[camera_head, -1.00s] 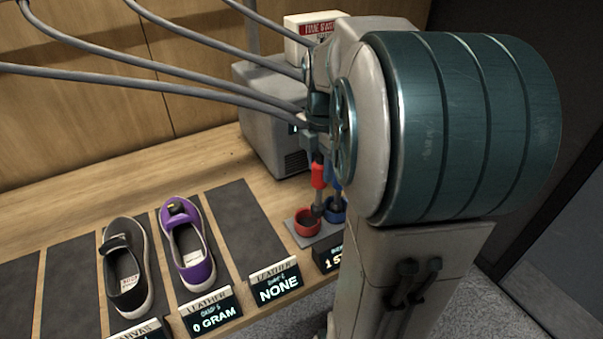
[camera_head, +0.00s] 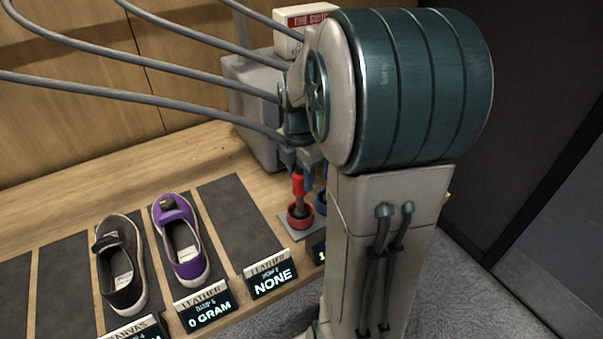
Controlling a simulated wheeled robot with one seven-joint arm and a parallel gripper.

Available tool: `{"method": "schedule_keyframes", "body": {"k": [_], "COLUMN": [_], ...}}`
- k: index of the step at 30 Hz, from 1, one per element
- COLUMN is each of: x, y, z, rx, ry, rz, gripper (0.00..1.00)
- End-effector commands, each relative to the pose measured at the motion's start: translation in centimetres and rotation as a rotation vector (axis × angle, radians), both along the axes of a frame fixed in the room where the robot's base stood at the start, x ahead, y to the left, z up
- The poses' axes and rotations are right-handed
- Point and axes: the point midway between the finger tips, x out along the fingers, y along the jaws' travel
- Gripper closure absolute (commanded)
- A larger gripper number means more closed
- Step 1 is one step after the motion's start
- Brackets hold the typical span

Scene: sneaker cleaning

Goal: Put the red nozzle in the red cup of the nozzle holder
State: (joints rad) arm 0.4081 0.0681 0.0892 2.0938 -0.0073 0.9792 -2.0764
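The red nozzle (camera_head: 298,185) stands nearly upright, with its dark lower end inside the rim of the red cup (camera_head: 300,221) of the nozzle holder (camera_head: 287,222). Whether it rests on the cup's bottom is hidden. My gripper (camera_head: 299,172) points down at the nozzle's red upper part, with fingers on either side of it. I cannot tell whether the fingers press on the nozzle or stand apart from it. The blue cup (camera_head: 321,203) is just right of the red cup, partly hidden by my arm.
A black shoe (camera_head: 122,265) and a purple shoe (camera_head: 181,240) stand on dark mats to the left. Signs (camera_head: 271,278) line the bench's front edge. A grey machine (camera_head: 254,110) stands behind the holder. Grey hoses (camera_head: 150,95) cross overhead. The bench left of the machine is clear.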

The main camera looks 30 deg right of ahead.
Motion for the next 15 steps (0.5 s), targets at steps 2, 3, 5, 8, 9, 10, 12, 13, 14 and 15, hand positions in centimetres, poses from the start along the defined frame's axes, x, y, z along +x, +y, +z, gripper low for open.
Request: {"method": "schedule_keyframes", "body": {"k": [2, 3, 5, 8, 9, 10, 12, 13, 14, 15], "x": [0.0, 0.0, 0.0, 0.0, 0.0, 0.0, 0.0, 0.0, 0.1, 0.1], "y": [0.0, 0.0, 0.0, 0.0, 0.0, 0.0, 0.0, 0.0, 0.0, -0.1], "z": [0.0, 0.0, 0.0, 0.0, 0.1, 0.1, 0.6, 0.8, 1.1, 1.8], "rx": [0.000, 0.000, 0.000, 0.000, 0.000, 0.000, 0.000, -0.001, -0.001, -0.002], "ry": [0.001, 0.001, 0.001, 0.001, 0.001, 0.000, 0.000, -0.001, -0.003, -0.004], "rz": [0.000, 0.000, 0.000, 0.000, 0.000, 0.000, 0.000, 0.000, 0.000, 0.000], "gripper": [0.46, 0.46, 0.46, 0.46, 0.46, 0.46, 0.46, 0.46, 0.46, 0.46]}}
